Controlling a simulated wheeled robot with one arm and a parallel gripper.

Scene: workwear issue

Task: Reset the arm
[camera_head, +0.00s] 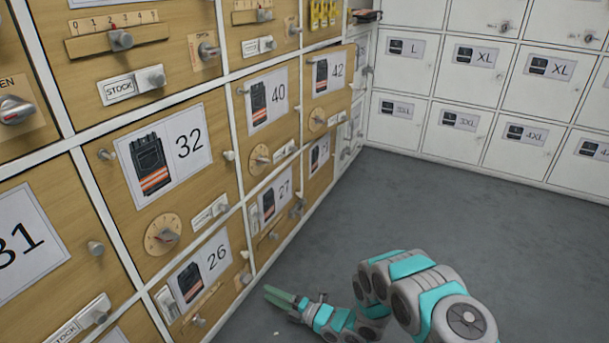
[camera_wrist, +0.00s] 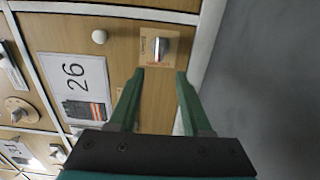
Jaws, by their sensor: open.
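My arm (camera_head: 420,290) reaches in from the lower right in the head view, bent low over the grey floor. My gripper (camera_head: 272,294) is at its end, beside the lower lockers near the door marked 26 (camera_head: 203,270). In the wrist view my gripper (camera_wrist: 158,76) has its two green fingers apart, with nothing between them. Beyond the fingertips is a small metal switch or knob on a tan plate (camera_wrist: 147,48), on the wooden door marked 26 (camera_wrist: 118,30). The fingertips appear short of it, though the exact gap cannot be told.
Wooden lockers with knobs, dials and sliders line the left, including the door marked 32 (camera_head: 205,188). White lockers (camera_head: 455,142) with size labels stand at the back. The grey floor (camera_head: 400,205) between is open. A small pale bit (camera_head: 276,333) lies on the floor.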

